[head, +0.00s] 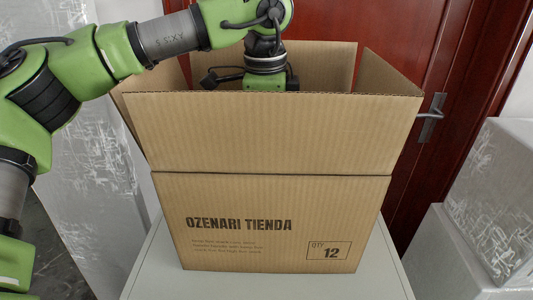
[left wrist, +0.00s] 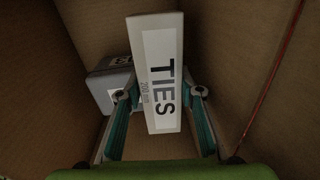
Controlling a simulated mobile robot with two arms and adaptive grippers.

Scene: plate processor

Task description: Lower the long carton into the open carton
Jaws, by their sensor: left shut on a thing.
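The open carton (head: 270,215) is a large brown box marked "OZENARI TIENDA" with its flaps standing up. My left arm reaches over it from the left, and the wrist (head: 268,80) goes down inside, so its fingers are hidden in the head view. In the left wrist view my left gripper (left wrist: 160,105) is shut on the long carton (left wrist: 158,45), a white box with grey sides marked "TIES". The long carton is between the two fingers, inside the open carton's brown walls (left wrist: 245,60). Whether it touches the bottom I cannot tell. My right gripper is not in view.
A grey-and-white box (left wrist: 112,88) lies inside the open carton, left of the long carton. The open carton stands on a white surface (head: 150,270). Wrapped white blocks (head: 490,230) stand at the right. A red door (head: 405,60) is behind.

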